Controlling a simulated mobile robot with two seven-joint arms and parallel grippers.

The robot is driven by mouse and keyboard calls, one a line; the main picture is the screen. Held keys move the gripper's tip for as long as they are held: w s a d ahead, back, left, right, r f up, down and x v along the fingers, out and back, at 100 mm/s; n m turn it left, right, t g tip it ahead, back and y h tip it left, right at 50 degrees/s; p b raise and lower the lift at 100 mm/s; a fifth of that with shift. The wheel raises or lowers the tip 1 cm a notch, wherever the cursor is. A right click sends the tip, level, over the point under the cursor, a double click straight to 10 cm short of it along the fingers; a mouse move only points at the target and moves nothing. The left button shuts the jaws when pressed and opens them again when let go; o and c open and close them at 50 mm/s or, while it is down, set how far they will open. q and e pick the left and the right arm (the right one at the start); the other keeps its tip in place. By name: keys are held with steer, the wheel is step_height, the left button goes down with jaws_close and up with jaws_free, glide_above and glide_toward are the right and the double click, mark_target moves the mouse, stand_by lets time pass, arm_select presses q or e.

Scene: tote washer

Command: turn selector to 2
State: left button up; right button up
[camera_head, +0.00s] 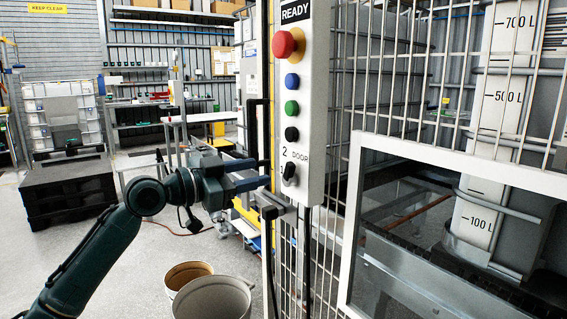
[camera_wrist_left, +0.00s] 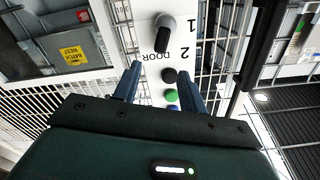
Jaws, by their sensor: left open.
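The selector (camera_head: 289,172) is a small black knob low on the white control panel (camera_head: 313,100), beside the word DOOR and a 2. In the left wrist view the selector (camera_wrist_left: 164,32) appears upside down with 1 and 2 beside it. I cannot tell surely which number it points at. My left gripper (camera_head: 266,174) is open and empty, just left of the panel and level with the selector. In the left wrist view its two blue fingers (camera_wrist_left: 160,66) are spread in front of the panel, with the selector beyond the tips. My right gripper is not in view.
Above the selector are black (camera_head: 291,134), green (camera_head: 292,109) and blue (camera_head: 293,82) buttons and a red mushroom button (camera_head: 285,44). A wire fence (camera_head: 400,75) and a white-framed window (camera_head: 352,220) stand right. Two buckets (camera_head: 213,297) stand on the floor below.

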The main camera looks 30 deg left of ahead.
mark_target(288, 165)
arm_select(q)
steer(key=p+x, duration=0.2)
steer(key=x, duration=0.5)
steer(key=shift+w+d, duration=0.15)
steer(key=shift+w, duration=0.15)
steer(key=shift+c, duration=0.4)
jaws_close()
